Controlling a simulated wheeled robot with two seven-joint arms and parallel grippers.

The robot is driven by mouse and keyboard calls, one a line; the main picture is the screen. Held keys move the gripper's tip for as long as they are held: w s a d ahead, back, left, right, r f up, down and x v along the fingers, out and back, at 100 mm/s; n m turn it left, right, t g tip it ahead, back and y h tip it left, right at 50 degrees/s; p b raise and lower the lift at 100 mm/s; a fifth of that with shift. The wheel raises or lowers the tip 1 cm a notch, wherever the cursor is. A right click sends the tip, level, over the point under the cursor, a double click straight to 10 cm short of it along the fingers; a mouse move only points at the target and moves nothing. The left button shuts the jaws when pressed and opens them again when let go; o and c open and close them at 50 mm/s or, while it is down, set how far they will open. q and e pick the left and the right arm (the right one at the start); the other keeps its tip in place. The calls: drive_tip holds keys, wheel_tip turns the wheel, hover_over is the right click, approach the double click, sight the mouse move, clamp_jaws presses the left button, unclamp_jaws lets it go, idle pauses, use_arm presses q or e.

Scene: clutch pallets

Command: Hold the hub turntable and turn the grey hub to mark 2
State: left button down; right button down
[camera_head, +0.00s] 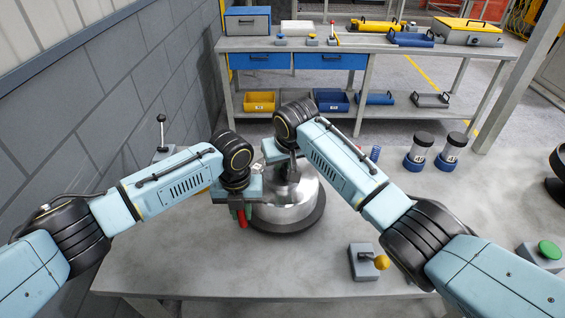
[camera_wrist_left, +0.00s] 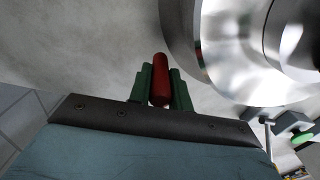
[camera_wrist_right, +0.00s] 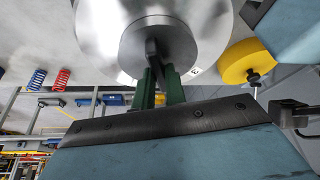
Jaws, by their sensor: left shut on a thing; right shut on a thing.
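The hub turntable is a black round base (camera_head: 305,223) on the grey table, carrying a shiny grey hub (camera_head: 290,212). My left gripper (camera_wrist_left: 161,88) is shut on a red upright handle (camera_head: 242,217) at the left side of the turntable. The handle also shows in the left wrist view (camera_wrist_left: 160,72). My right gripper (camera_wrist_right: 160,88) is shut on a dark bar (camera_wrist_right: 151,52) that stands out from the hub's narrower top part. In the head view my right wrist and gripper hide much of the hub's top. I cannot make out mark 2.
A lever box with a yellow knob (camera_head: 381,262) stands at the front right. Two clear-topped jars (camera_head: 418,150) and a blue spring (camera_head: 375,153) stand at the right. A green button (camera_head: 549,250) is at the right edge. A workbench (camera_head: 360,46) stands behind. The table's front left is clear.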

idle(0.3)
drive_tip(key=c, duration=1.4)
unclamp_jaws()
drive_tip(key=shift+c, duration=0.2)
drive_tip(key=shift+r, duration=0.1)
drive_tip(key=v, duration=1.2)
use_arm(q)
drive_tip(key=c, duration=1.2)
unclamp_jaws()
